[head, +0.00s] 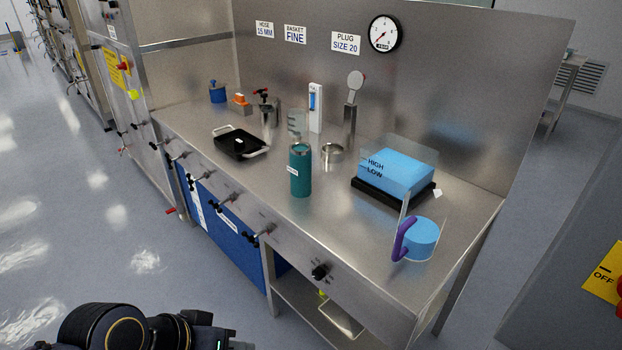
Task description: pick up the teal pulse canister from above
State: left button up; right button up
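The teal pulse canister (300,172) stands upright on the steel bench, left of the blue block and near the middle of the picture. My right gripper is not in view.
A clear tank of blue liquid (398,172) and a purple-handled jug (419,240) stand further right. The bench front before the canister is clear, with valve handles below.

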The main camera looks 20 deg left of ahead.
aim_at(301, 153)
jog(key=z, duration=2.45)
jog(key=k+j+z, duration=0.35)
jog(key=j, duration=0.15)
jog(key=k+j+z, duration=0.7)
jog(key=j, duration=0.15)
jog(key=k+j, duration=0.4)
jog(key=k, duration=0.15)
jog(key=k+j, duration=0.35)
jog(key=k, duration=0.2)
jog(key=k+j, duration=0.4)
jog(key=k, duration=0.1)
